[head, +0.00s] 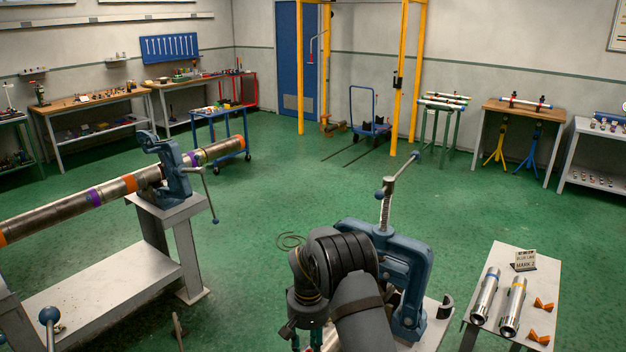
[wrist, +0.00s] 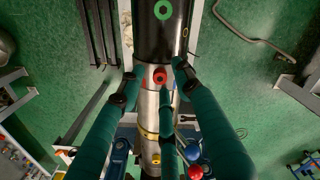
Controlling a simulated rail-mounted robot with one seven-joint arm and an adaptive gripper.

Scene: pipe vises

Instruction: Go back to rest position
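In the wrist view, my gripper (wrist: 158,82) has teal fingers with dark joints. They are spread apart with nothing gripped between them. A pipe (wrist: 150,105) with a black upper part, a green ring mark and a red knob lies beyond the fingers. I cannot tell how far the fingertips are from it. In the head view, my dark arm hides most of the gripper; only a little teal shows at the bottom edge. A blue pipe vise (head: 415,275) stands just right of my arm.
At left, a long banded pipe (head: 70,212) is clamped in another blue vise (head: 172,180) on a grey stand. At right, a small table (head: 480,262) holds two metal pipes, orange pieces and a small sign. The green floor (head: 290,190) beyond is mostly clear.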

